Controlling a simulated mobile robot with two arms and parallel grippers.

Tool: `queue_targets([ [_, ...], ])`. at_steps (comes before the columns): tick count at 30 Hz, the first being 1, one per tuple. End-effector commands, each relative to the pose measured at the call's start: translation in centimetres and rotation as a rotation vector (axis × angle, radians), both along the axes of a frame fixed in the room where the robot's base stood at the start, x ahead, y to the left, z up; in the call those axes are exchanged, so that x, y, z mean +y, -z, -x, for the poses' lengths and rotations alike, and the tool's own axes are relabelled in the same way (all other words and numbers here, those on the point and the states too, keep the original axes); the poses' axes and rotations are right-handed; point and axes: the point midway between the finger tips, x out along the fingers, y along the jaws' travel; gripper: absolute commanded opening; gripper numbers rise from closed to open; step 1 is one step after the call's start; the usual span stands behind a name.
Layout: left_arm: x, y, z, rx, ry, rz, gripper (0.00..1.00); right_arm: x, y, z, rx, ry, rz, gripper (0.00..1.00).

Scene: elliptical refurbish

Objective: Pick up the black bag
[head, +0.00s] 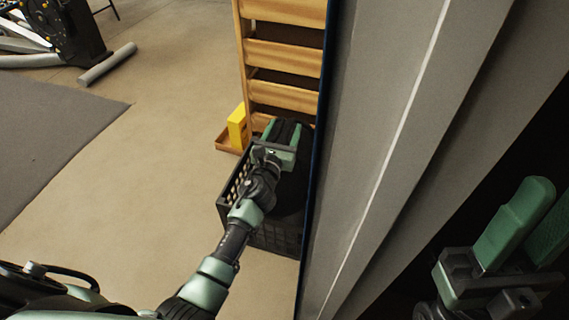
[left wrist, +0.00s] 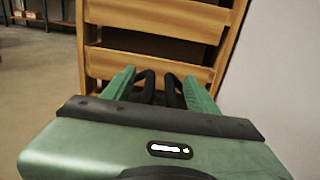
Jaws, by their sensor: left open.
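The black bag (head: 291,192) is a dark mass inside a black crate (head: 274,238) on the floor, partly hidden by my left arm and the grey panel. My left gripper (head: 284,128) is open above the crate's far end. In the left wrist view, its green fingers (left wrist: 160,85) stand apart, with two curved black strips (left wrist: 173,91) between them. I cannot tell whether these strips are bag handles or finger parts. My right gripper (head: 553,205) is open and empty at the lower right, far from the bag.
A wooden slatted rack (head: 283,55) stands right behind the crate. A yellow object (head: 237,127) sits in a low brown tray beside it. A tall grey panel (head: 385,130) closes off the crate's right side. The floor (head: 150,180) to the left is clear.

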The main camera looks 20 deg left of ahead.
Motion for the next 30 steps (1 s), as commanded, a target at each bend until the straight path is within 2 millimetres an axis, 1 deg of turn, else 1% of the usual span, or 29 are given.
queue_targets([
  [3,0.02,0.03,-0.58,0.000,0.000,0.000,0.58,0.00,0.19,-0.02,0.001,0.000,0.000,0.36],
  [8,0.01,0.01,-0.56,0.001,0.000,0.001,0.58,0.01,0.15,-0.03,0.002,0.000,0.001,0.36],
  [9,0.01,0.01,-0.56,0.001,0.000,0.001,0.55,0.01,0.15,-0.03,0.002,0.000,0.001,0.36],
  [11,0.01,0.01,-0.55,0.001,0.000,0.001,0.39,0.01,0.14,-0.03,0.002,0.000,0.001,0.36],
  [12,0.01,0.01,-0.55,0.001,0.000,0.001,0.28,0.01,0.15,-0.04,0.002,0.000,0.001,0.36],
  [14,0.00,0.01,-0.54,0.001,0.000,0.001,0.11,0.01,0.15,-0.04,0.002,0.000,0.001,0.36],
  [15,0.00,0.02,-0.54,0.001,0.000,0.001,0.00,0.01,0.15,-0.04,0.002,0.000,0.001,0.36],
  [30,0.00,0.05,-0.52,0.001,0.000,0.001,0.00,0.02,0.16,-0.05,0.002,0.000,0.001,0.36],
])
